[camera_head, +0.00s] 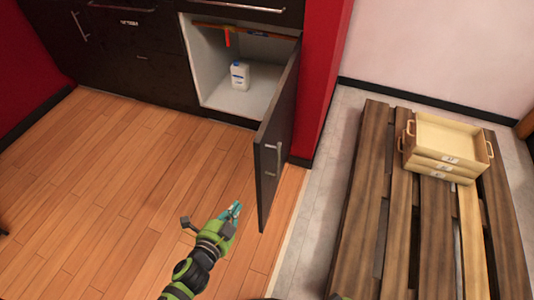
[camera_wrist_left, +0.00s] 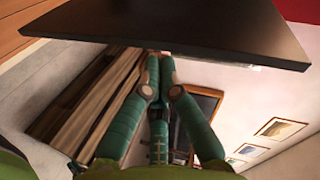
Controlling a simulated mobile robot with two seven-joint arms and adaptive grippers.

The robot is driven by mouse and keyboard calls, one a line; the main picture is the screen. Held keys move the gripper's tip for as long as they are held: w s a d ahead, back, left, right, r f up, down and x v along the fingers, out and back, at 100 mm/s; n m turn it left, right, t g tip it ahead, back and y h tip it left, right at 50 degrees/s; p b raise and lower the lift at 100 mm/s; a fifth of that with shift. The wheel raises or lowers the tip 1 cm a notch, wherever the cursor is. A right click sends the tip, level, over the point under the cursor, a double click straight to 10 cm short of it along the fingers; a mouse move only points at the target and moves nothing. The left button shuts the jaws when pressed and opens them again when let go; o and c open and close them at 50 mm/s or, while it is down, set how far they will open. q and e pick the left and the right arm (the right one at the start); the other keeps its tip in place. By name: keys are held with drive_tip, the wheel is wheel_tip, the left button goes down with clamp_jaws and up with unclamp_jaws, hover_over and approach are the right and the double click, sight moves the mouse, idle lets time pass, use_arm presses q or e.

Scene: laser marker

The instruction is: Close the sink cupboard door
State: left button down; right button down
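The sink cupboard door (camera_head: 277,145) is a dark panel with a metal handle. It stands wide open, swung out from the right side of the cupboard opening. The open cupboard (camera_head: 215,60) has a pale interior. My left gripper (camera_head: 236,208), green and black, is just left of the door's near free edge in the head view. Its fingertips look drawn together with nothing between them. In the left wrist view the dark door panel (camera_wrist_left: 180,28) spans the top, beyond the fingertips (camera_wrist_left: 160,66); contact cannot be told. My right gripper is not in view.
A white bottle (camera_head: 240,76) stands inside the cupboard, below orange pipework (camera_head: 240,31). Dark closed cabinets (camera_head: 125,60) are to the left. A wooden pallet (camera_head: 375,190) with stacked trays (camera_head: 447,145) is on the right. The wooden floor (camera_head: 120,165) left of the door is clear.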

sight(275, 148)
use_arm(q)
drive_tip(key=d+r+m+t+h, duration=0.2)
drive_tip(key=d+r+m+h, duration=0.45)
drive_tip(key=r, duration=0.55)
drive_tip(key=shift+m+g+y, duration=0.3)
drive_tip(key=shift+m+y, duration=0.35)
drive_tip(key=shift+m, duration=0.1)
drive_tip(key=w, duration=0.2)
drive_tip(key=w+d, duration=0.1)
drive_tip(key=w, duration=0.2)
drive_tip(key=w+d+p, duration=0.1)
drive_tip(key=w, duration=0.2)
drive_tip(key=shift+w+r, duration=0.15)
drive_tip(key=shift+w+a, duration=0.1)
drive_tip(key=shift+a, duration=0.2)
drive_tip(key=shift+a, duration=0.1)
